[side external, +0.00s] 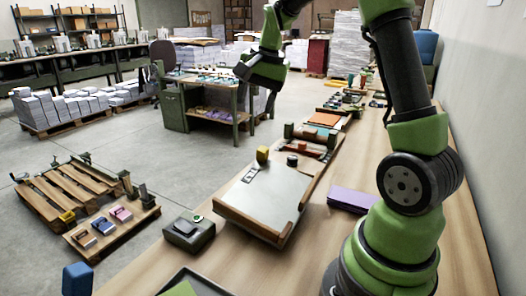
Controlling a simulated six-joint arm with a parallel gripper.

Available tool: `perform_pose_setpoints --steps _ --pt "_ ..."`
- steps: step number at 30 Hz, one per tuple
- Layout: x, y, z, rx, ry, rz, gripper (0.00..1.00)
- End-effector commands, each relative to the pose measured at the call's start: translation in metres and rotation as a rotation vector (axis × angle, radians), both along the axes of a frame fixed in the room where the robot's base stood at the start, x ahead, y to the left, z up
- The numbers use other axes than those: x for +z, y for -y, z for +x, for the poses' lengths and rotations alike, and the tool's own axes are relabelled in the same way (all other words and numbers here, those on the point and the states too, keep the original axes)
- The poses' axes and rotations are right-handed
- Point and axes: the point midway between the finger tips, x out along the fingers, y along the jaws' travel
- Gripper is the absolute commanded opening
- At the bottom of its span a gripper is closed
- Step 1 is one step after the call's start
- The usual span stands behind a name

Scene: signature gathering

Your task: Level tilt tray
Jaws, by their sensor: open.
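The tilt tray (262,202) lies on the wooden bench in the side external view. It has a pale grey plate with wooden rims along its right and near edges. It looks tilted, but I cannot tell the exact angle. A small yellow block (262,154) and a dark round piece (292,161) stand at its far end. A small marked label (250,175) lies near its far left edge. My gripper (246,70) is in the air, up and beyond the tray, well apart from it. It is open, and nothing shows in it.
A green-grey box with a dark top (189,232) stands left of the tray. A purple paper stack (352,200) lies to its right. A roller device (310,137) and an orange sheet (324,118) lie beyond. A dark tray (215,284) is at the near edge. Pallets stand on the floor.

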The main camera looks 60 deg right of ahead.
Motion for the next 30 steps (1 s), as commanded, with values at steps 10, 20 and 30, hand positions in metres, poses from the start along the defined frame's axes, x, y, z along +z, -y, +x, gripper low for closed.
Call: perform_pose_setpoints --steps 10,20,30 --pt "-0.070 0.076 0.009 -0.263 -0.100 0.078 0.55" --pt "-0.116 0.077 0.017 -0.268 -0.107 0.083 0.55" --pt "-0.163 0.077 0.026 -0.267 -0.104 0.080 0.55"
